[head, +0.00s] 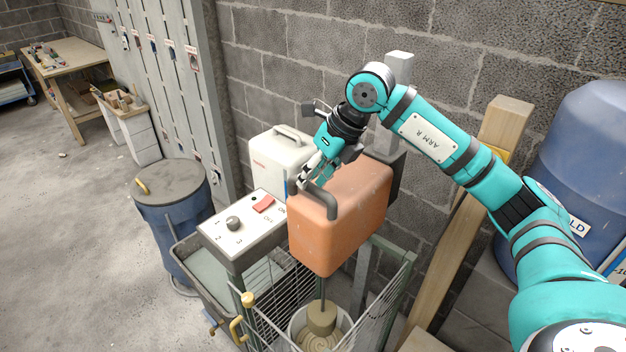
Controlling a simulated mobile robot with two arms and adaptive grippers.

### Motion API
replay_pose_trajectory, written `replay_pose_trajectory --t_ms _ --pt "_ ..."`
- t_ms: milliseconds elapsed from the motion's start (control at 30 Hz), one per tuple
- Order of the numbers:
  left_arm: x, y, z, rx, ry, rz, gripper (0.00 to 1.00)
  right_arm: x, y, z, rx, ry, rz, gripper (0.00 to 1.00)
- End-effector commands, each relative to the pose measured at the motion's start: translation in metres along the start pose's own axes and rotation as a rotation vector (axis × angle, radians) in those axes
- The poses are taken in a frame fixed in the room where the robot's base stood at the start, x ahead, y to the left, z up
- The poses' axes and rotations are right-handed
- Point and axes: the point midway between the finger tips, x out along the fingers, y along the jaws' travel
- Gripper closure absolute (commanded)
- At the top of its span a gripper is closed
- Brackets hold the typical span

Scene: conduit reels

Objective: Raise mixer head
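The mixer head (340,215) is an orange box with a dark grey handle (322,200) at its front left corner. A shaft hangs from it with a tan paddle (322,317) low in a white bucket (298,322). The bucket shows a swirled tan mix. A pale grey post (398,70) stands behind the head. My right gripper (310,178) is at the handle, its fingers pointing down and left. Whether the fingers are closed around the handle is too small to tell. My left gripper is not in view.
A wire guard (262,322) surrounds the bucket. A control panel (243,224) with a knob and red switch is left of the head. A white canister (270,160), a lidded blue drum (172,200) and a large blue barrel (590,160) stand nearby. Open floor lies at the left.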

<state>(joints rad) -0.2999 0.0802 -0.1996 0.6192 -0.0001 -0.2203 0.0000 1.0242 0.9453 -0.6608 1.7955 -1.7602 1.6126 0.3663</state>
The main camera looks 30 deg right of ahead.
Motion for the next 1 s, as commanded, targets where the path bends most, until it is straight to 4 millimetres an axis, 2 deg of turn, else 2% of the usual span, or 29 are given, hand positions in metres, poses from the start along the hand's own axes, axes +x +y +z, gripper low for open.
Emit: replay_pose_trajectory --t_ms 100,333,467,567,800,1000 --pt "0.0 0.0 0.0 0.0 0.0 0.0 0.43 0.003 0.001 -0.003 0.0 0.01 0.001 0.56" --pt "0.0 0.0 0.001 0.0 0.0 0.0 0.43 0.004 0.001 -0.004 -0.001 0.016 0.002 0.56" --pt "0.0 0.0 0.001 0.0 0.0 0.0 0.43 -0.004 0.001 -0.004 -0.001 0.014 0.003 0.56" --pt "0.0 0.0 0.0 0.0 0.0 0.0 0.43 -0.021 0.001 -0.003 -0.002 0.013 0.001 0.56" --pt "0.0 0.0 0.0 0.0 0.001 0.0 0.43 -0.073 0.0 -0.002 -0.001 0.01 0.0 0.56" --pt "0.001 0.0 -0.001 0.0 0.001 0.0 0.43 -0.105 0.0 -0.002 0.0 0.011 0.001 0.56"
